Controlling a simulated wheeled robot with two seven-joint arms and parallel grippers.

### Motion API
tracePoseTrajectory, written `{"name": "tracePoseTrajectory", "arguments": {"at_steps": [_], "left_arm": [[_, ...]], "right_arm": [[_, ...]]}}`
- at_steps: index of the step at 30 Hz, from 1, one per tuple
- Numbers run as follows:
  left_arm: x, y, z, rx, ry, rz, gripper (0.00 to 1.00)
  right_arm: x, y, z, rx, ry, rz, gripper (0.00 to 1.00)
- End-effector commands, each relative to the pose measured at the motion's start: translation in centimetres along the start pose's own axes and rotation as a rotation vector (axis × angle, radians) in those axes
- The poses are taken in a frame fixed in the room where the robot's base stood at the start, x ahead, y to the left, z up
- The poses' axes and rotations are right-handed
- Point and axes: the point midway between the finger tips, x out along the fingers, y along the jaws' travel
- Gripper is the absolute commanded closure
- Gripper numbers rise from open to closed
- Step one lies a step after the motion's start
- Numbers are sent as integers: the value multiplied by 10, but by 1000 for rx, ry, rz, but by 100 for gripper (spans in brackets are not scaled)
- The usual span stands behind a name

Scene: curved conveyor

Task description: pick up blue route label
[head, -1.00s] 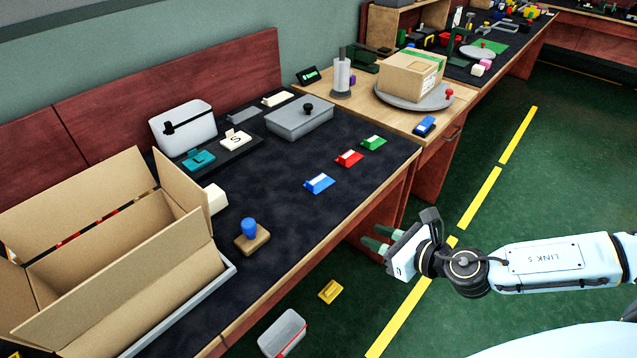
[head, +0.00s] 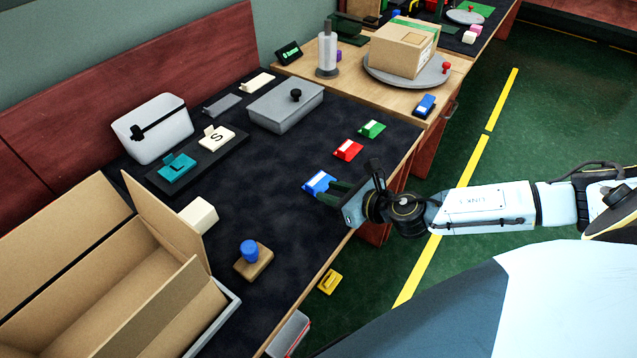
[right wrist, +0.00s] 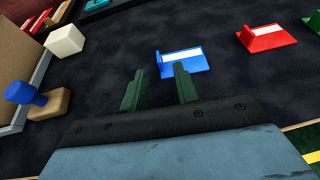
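The blue route label (head: 319,182) lies on the dark mat near the table's front edge, with a white strip and a raised tab. It also shows in the right wrist view (right wrist: 184,62). My right gripper (head: 336,190) is open, its two green fingers pointing at the label. In the right wrist view the fingertips (right wrist: 159,74) are just short of the label's near edge, with nothing between them. The label is partly covered by the fingers in the head view. My left gripper is not in view.
A red label (head: 347,150) and a green label (head: 372,129) lie beyond the blue one. A blue-handled stamp (head: 252,259), a white block (head: 199,215) and an open cardboard box (head: 165,300) are to the left. The mat around the blue label is clear.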

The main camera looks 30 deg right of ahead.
Motion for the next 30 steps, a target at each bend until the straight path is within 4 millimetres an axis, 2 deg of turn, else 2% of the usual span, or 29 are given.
{"name": "tracePoseTrajectory", "arguments": {"at_steps": [1, 8, 18, 27, 30], "left_arm": [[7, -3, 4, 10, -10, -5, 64], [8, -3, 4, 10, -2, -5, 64], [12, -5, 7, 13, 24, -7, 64], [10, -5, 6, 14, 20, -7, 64], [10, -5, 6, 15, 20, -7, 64]], "right_arm": [[10, 0, -5, 2, -2, -1, 70], [26, 0, -6, 1, 0, 1, 70], [71, -2, -8, 0, 0, 0, 70], [75, -2, -9, 1, 3, 1, 70], [75, -2, -9, 1, 2, 0, 83]]}}
